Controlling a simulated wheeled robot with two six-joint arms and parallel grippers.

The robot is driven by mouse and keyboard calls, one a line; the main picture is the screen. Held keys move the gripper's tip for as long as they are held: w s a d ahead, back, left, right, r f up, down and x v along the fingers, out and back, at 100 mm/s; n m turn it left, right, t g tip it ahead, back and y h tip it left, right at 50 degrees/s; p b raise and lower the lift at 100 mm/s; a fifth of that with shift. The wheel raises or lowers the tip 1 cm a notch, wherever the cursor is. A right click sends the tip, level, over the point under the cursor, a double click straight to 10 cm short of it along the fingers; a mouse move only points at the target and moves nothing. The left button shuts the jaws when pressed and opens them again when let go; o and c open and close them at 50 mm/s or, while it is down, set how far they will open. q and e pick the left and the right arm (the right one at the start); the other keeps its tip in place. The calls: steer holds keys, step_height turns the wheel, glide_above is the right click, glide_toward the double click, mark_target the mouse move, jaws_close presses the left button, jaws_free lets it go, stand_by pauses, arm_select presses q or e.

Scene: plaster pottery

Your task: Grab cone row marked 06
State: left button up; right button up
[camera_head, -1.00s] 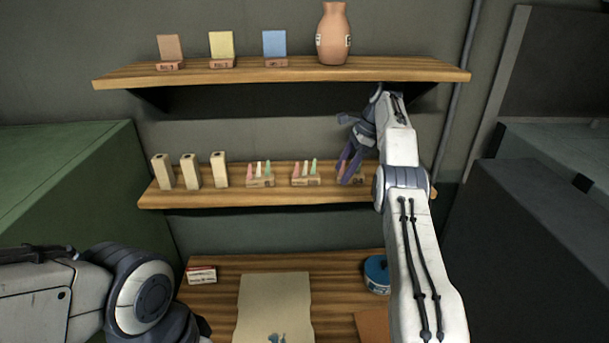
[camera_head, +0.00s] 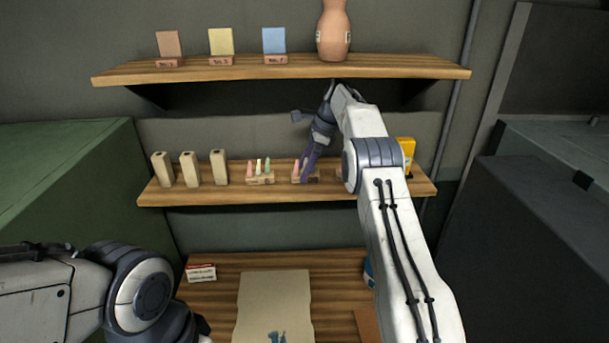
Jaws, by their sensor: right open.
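Cone rows, small wooden blocks with little coloured cones, stand on the middle shelf (camera_head: 225,197). The left cone row (camera_head: 260,180) is in full view, with pink, white and green cones. The middle cone row (camera_head: 313,178) is partly hidden by my right gripper (camera_head: 304,177). A third row to its right is almost wholly hidden behind my right arm. The number marks are too small to read. My right gripper is open, its fingers pointing down in front of the middle row; contact cannot be told. My left arm is at the lower left, its gripper out of view.
Several pale upright blocks (camera_head: 190,170) stand left on the middle shelf, a yellow object (camera_head: 407,153) right. The upper shelf (camera_head: 130,76) holds coloured tiles (camera_head: 221,42) and a clay vase (camera_head: 333,35). Below are a small box (camera_head: 201,273) and a sheet (camera_head: 273,300) on a wooden table.

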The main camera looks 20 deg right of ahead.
steer(key=shift+a+f, duration=0.15)
steer(key=shift+f, duration=0.4)
steer(key=shift+c, duration=0.3)
jaws_close()
steer(key=shift+r, duration=0.1)
